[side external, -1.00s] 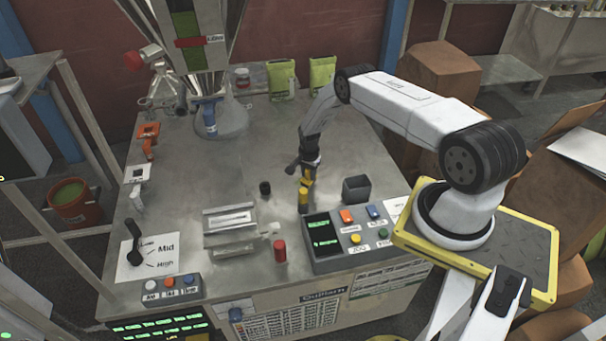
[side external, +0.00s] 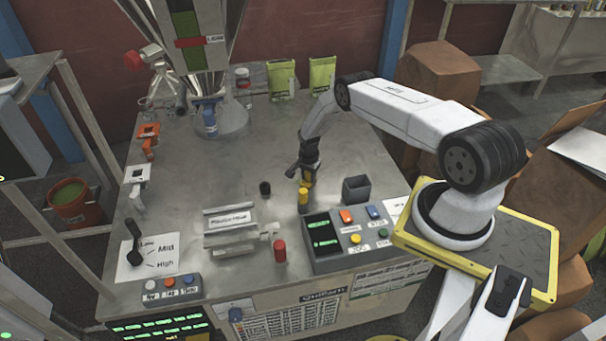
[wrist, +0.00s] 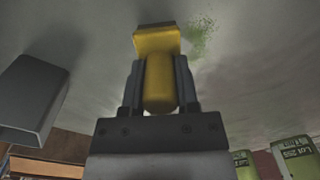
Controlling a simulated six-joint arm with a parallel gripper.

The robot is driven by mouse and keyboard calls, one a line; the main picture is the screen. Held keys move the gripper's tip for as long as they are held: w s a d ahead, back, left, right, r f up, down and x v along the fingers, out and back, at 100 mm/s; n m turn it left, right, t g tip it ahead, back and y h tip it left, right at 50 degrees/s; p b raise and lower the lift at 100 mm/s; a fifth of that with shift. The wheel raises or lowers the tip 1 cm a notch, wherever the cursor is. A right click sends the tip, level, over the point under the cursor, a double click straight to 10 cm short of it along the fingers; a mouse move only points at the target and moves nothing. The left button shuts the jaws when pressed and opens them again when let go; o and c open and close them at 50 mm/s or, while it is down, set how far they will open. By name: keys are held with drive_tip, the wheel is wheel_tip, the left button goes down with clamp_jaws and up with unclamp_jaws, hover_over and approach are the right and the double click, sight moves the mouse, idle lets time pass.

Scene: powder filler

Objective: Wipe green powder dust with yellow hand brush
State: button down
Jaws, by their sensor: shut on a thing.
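My gripper (wrist: 160,85) is shut on the yellow hand brush (wrist: 158,42), with the handle between the fingers and the wide head beyond the fingertips. Green powder dust (wrist: 203,35) lies on the grey metal table (wrist: 100,50), just right of the brush head in the wrist view. Whether the brush touches the table is unclear. In the side view, my gripper (side external: 307,178) points down over the right part of the table.
A red cylinder (side external: 280,250) and a black one (side external: 265,188) stand nearby. Green bags (side external: 281,78) stand behind.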

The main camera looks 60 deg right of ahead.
drive_tip(key=shift+w+d, duration=0.1)
drive_tip(key=shift+w+d, duration=1.1)
drive_tip(key=shift+w+a+f, duration=0.1)
drive_tip(key=shift+w+a, duration=0.4)
drive_tip(key=shift+a, duration=0.05)
drive_tip(key=shift+a, duration=0.15)
drive_tip(key=shift+s+a, duration=1.1)
drive_tip(key=shift+s, duration=0.05)
drive_tip(key=shift+s, duration=0.1)
